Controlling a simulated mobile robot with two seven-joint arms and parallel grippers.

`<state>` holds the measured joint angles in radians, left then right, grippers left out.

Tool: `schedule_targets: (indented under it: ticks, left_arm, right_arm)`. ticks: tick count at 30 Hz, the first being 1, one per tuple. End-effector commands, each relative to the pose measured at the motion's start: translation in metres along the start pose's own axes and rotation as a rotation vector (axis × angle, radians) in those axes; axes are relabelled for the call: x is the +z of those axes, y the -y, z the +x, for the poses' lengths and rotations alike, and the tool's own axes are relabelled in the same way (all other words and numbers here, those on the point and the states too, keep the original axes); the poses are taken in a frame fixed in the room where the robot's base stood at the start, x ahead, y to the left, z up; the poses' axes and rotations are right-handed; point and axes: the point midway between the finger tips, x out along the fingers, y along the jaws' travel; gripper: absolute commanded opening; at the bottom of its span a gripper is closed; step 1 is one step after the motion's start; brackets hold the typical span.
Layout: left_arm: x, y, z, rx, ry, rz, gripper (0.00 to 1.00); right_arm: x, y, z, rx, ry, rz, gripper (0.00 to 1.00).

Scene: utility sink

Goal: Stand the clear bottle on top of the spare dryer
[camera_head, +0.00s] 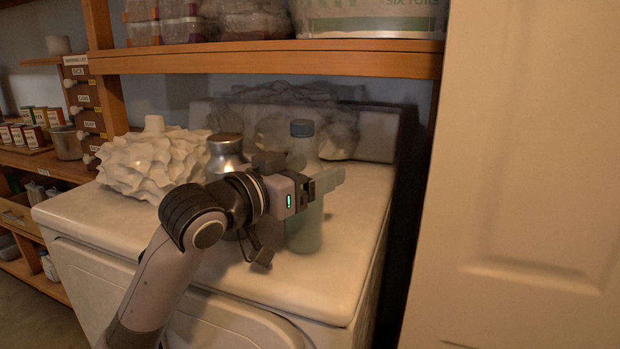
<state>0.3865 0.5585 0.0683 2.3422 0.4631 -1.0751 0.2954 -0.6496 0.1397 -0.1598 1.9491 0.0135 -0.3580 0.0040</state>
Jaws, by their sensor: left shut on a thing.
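The clear bottle (305,230) has a blue cap and a greenish lower part. It is upright at the right part of the white dryer top (335,275). My left gripper (324,183) reaches in from the left and is shut on the bottle around its middle, hiding part of it. The bottle's base shows at or just over the dryer's top; I cannot tell whether it touches. My right gripper is not in view.
A white ruffled vase (152,165) and a metal canister (226,157) stand left of the bottle. A grey translucent bundle (290,122) lies behind. A wooden shelf (265,59) hangs above. A pale door (530,180) is at right. The dryer's front right top is clear.

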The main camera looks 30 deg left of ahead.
Motion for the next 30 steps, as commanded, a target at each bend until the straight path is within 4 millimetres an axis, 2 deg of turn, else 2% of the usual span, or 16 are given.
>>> schedule_targets:
  ticks: [13,14,15,16,26,30]
  left_arm:
    - [0.006,0.0,-0.001,-0.001,-0.006,0.001,0.2]
    - [0.006,0.0,0.0,0.0,-0.002,0.001,0.83]
    - [0.006,0.0,0.0,0.0,-0.002,0.001,0.96]
    - [0.006,0.0,0.0,0.0,-0.002,0.001,0.98]
    - [0.002,0.0,0.0,-0.001,-0.002,0.001,0.98]
    - [0.004,0.001,-0.013,-0.003,-0.002,0.003,0.98]
  right_arm:
    - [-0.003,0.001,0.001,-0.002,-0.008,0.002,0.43]
    - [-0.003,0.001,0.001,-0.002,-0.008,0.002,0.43]
    - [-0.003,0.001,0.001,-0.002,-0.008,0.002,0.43]
    - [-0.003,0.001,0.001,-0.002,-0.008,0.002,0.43]
    - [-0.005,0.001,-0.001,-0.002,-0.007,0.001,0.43]
    - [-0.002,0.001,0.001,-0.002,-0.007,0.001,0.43]
